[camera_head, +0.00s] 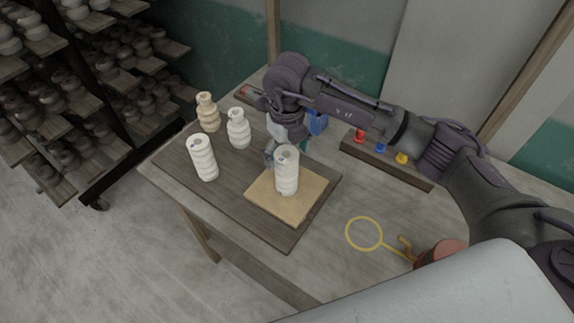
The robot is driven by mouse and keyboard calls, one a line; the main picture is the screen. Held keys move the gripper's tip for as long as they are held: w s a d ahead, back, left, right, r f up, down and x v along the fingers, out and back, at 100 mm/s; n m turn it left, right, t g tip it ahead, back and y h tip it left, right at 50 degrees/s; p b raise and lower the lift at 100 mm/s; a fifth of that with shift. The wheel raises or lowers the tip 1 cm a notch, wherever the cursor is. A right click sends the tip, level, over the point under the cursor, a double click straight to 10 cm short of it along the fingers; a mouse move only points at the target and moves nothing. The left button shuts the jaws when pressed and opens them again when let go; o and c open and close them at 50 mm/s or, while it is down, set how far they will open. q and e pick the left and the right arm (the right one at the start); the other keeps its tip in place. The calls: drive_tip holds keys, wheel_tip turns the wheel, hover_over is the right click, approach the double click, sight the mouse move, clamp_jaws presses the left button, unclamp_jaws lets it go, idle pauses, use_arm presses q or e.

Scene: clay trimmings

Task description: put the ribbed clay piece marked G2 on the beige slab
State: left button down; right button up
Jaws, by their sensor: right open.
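A white ribbed clay piece (287,172) stands upright on the beige slab (262,205), near its upper right part. A second white ribbed piece (203,160) stands on the dark board to the left. I cannot read a G2 mark on any piece. My right gripper (279,146) is open, just behind the top of the piece on the slab. That piece partly hides its fingers, and I cannot tell whether they touch it. My left gripper is not in view.
A white bottle-shaped piece (238,130) and a tan one (208,113) stand at the board's back left. The dark board (222,194) lies on the table. A tool rack (415,174) and a yellow ring (364,233) are at right. Shelves of pots (120,85) stand at left.

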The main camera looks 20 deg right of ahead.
wheel_tip(320, 180, up, 8)
drive_tip(key=b, duration=0.2)
drive_tip(key=shift+f, duration=0.15)
idle(0.4)
